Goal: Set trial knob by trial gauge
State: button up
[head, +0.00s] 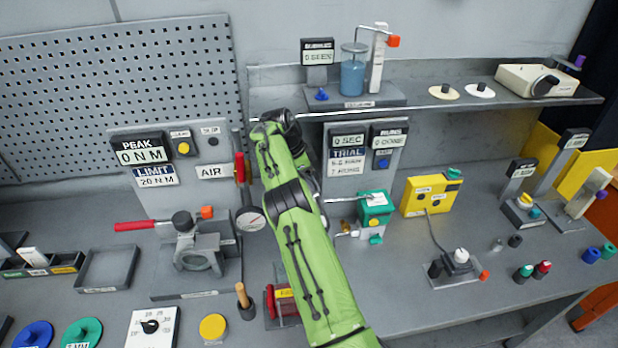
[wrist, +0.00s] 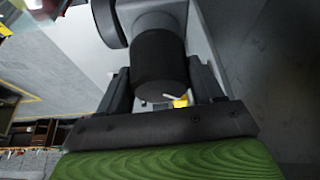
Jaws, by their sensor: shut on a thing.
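In the wrist view my gripper (wrist: 162,85) is shut on a dark round knob (wrist: 160,62), with one finger on each side. A short white mark shows near the knob's lower edge. In the head view my green arm hides the gripper and this knob. A round white-faced gauge (head: 250,220) with a needle shows just left of my arm; its scale is too small to read. The trial panel (head: 348,155) stands behind, right of my arm, with a display reading 0 SEC. The small print under TRIAL is not legible.
Left of my arm are the PEAK panel (head: 140,157) reading 0 N M, a red handle (head: 240,168) and a clamp stand (head: 195,248). Right of it are a green-topped block (head: 375,203) and a yellow box (head: 430,195). A shelf (head: 440,107) runs above.

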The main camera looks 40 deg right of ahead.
jog(key=o, duration=1)
jog(key=shift+c, duration=0.2)
